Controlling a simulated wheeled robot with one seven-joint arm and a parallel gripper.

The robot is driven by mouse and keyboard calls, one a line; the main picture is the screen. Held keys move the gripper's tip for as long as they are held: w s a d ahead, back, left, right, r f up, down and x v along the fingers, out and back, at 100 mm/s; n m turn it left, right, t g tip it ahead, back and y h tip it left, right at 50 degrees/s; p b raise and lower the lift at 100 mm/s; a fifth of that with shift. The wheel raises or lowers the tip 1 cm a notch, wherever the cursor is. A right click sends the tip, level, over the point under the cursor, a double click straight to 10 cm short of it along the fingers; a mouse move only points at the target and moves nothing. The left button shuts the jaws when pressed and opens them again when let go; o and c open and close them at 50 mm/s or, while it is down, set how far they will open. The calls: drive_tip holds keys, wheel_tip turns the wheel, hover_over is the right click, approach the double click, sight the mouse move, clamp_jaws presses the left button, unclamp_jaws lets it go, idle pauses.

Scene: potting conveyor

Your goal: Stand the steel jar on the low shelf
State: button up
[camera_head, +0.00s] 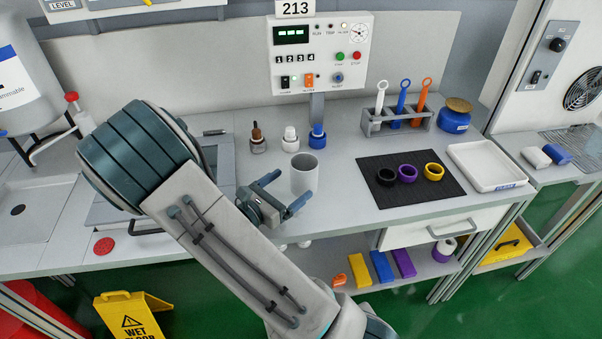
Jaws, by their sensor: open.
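The steel jar (304,174) is a plain grey cylinder standing upright on the worktop, below the control box. My gripper (285,192) is open just left of and in front of the jar. One finger points toward the jar's left side and the other shows near its lower front. I cannot tell whether either finger touches it or how far the jar is between them. The low shelf (432,266) runs under the worktop, to the right of my arm; my arm hides its left part.
Orange, yellow (359,270), blue (381,266) and purple (404,262) items and a roll (444,249) occupy the shelf. Small bottles (290,139) stand behind the jar. A black mat (409,193) with rings and a white tray (484,166) lie right. A drawer (445,231) hangs above the shelf.

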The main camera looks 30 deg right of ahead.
sight(313, 159)
drive_tip(key=shift+w+d, duration=0.25)
drive_tip(key=shift+w, duration=0.05)
drive_tip(key=p+x, duration=0.1)
drive_tip(key=x, duration=0.6)
drive_tip(key=shift+d, duration=0.1)
drive_tip(key=c, duration=1.3)
drive_tip(key=shift+r, duration=0.25)
drive_tip(key=shift+r, duration=1.1)
drive_tip(key=shift+s+d+r, duration=0.15)
drive_tip(key=shift+r, duration=0.75)
drive_tip(key=s+d+r, duration=0.5)
drive_tip(key=d+r, duration=0.1)
drive_tip(key=d, duration=0.3)
drive_tip(key=shift+s+d+r, duration=0.3)
drive_tip(key=shift+s+d, duration=0.05)
